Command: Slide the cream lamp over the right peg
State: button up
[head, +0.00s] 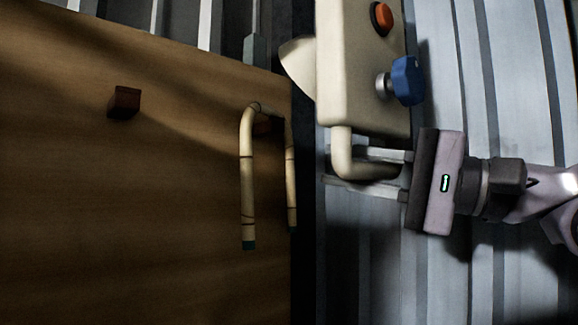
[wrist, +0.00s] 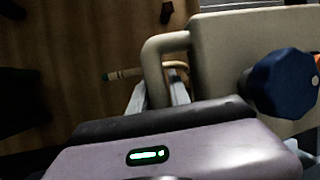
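The cream lamp (head: 360,75) is a cream box with a bent tube handle (head: 345,155), a red button and a blue knob. It also shows in the wrist view (wrist: 225,45). My gripper (head: 365,172) has its two fingers on either side of the handle and appears closed on it; in the wrist view the tube runs between the fingers (wrist: 157,95). The right peg (head: 262,128) is a small dark block on the wooden board (head: 130,220), partly hidden behind a bent cane. The lamp is right of this peg, apart from it.
A bent cream cane (head: 247,185) with a green tip hangs around the right peg. Another dark peg (head: 124,102) is on the board farther left, with bare board around it. Ribbed grey metal (head: 500,80) lies behind my arm.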

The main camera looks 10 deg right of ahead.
grip_shut()
dwell(1.2)
